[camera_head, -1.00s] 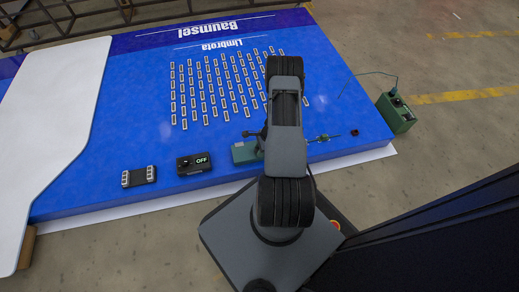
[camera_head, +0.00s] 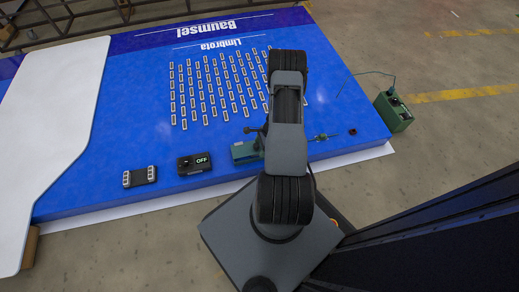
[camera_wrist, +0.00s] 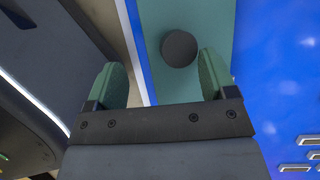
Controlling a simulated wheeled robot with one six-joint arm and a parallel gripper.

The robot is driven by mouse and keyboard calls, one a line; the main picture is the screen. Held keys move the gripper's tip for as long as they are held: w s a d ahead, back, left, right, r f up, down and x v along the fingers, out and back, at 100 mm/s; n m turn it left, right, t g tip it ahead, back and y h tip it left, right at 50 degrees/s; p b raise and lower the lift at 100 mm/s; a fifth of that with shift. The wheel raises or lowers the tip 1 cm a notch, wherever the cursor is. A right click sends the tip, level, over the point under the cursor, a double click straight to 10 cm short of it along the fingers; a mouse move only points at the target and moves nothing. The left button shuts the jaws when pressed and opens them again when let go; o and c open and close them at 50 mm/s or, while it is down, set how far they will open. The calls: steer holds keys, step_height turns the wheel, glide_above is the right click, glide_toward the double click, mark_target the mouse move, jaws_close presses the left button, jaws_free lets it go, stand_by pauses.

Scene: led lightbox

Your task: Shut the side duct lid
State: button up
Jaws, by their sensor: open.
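I cannot pick out the side duct lid for certain in either view. In the wrist view a flat teal-green part (camera_wrist: 200,20) with a dark round knob or disc (camera_wrist: 179,48) lies beyond my gripper (camera_wrist: 163,80). My gripper is open, with its two green-padded fingers apart and nothing seen between them. The disc shows past the fingertips, nearer the right finger; whether they touch is unclear. In the head view a green fixture (camera_head: 243,152) sits at the front edge of the blue lightbox panel (camera_head: 110,150), partly behind my arm. My fingers are hidden in that view.
Rows of small LED modules (camera_head: 213,90) lie on the panel. A black box marked OFF (camera_head: 193,164) and a dark block with white ends (camera_head: 140,176) sit near its front edge. A white sheet (camera_head: 45,110) covers the left. A green box (camera_head: 393,110) stands off the right edge.

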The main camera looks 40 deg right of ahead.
steer(key=p+v, duration=0.3)
steer(key=v, duration=0.7)
steer(key=shift+s+d, duration=0.2)
steer(key=shift+r, duration=0.1)
steer(key=shift+c, duration=0.2)
